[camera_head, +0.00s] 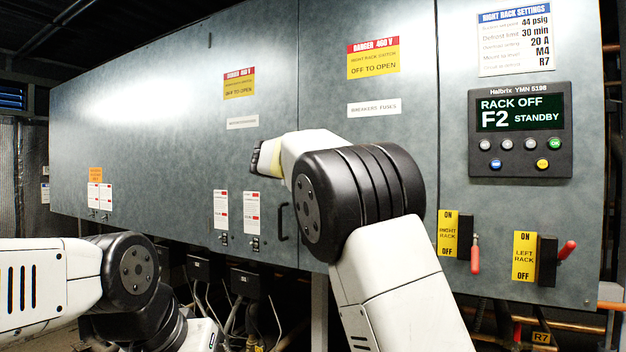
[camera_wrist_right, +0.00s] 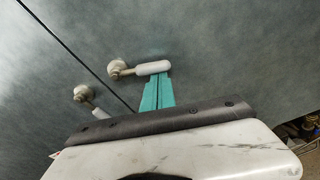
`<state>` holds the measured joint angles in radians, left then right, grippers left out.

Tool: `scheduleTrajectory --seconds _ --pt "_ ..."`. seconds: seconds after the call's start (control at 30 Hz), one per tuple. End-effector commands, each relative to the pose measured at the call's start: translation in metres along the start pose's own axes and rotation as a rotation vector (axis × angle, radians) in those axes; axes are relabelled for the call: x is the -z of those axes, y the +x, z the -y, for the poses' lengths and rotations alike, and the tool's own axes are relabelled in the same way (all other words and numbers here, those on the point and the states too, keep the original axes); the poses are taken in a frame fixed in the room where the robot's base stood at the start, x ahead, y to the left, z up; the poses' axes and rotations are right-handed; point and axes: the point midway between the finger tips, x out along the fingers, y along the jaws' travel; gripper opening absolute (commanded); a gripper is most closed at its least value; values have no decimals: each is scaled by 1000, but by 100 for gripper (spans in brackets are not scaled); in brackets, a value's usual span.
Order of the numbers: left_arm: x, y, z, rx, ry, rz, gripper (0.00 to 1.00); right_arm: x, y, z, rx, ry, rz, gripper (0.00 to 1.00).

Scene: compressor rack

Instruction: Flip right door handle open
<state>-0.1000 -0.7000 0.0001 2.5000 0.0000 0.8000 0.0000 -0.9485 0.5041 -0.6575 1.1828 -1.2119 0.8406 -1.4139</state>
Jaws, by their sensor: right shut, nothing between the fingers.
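In the right wrist view, two pale lever handles with round pivots sit on the grey door panels, on either side of a dark seam. The handle right of the seam (camera_wrist_right: 152,68) has its lever lying sideways, pointing right. The other handle (camera_wrist_right: 80,93) points down to the right, partly hidden by my wrist. My right gripper (camera_wrist_right: 158,92) has its teal fingers closed together, empty, with the tips at the sideways lever; I cannot tell if they touch. In the head view my right arm covers that area, and neither lever can be made out. My left gripper is out of view.
The head view shows the grey rack front (camera_head: 150,130) with warning labels, a black pull handle (camera_head: 281,222) and a control display (camera_head: 520,130). Red-handled right rack (camera_head: 475,254) and left rack (camera_head: 566,250) switches stand out at lower right. Cables hang below the rack.

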Motion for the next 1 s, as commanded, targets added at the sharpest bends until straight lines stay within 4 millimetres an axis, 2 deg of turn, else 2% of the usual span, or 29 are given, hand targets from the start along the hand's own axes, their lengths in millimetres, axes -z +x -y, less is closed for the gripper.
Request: scheduleTrajectory --seconds 0.33,1.0 --pt "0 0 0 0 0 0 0 -16 -2 3 33 -238 2 0" --pt "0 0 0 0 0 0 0 -24 -3 3 32 -231 2 0"
